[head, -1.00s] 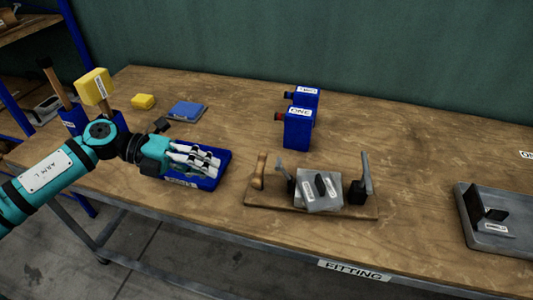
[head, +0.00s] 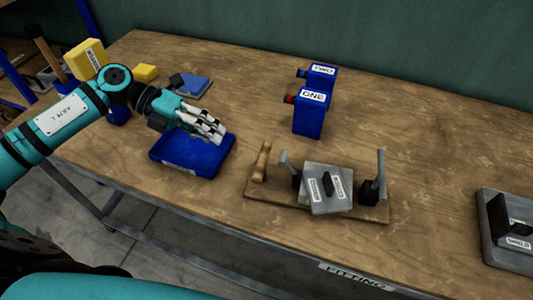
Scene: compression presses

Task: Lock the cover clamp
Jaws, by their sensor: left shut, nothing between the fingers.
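The press fixture is a wooden base board (head: 285,203) near the table's front edge. A grey cover (head: 328,190) with a black handle and white labels sits on it, slightly askew. A clamp with an upright grey lever (head: 381,165) and dark base stands at its right. Whether either clamp presses on the cover cannot be told. My right gripper is out of view.
The blue tray (head: 165,152) lies left of the fixture. Two blue blocks, labelled ONE (head: 309,120) and TWO (head: 320,74), stand behind it. A grey plate with a black part (head: 490,250) is at far right. Table between tray and fixture is clear.

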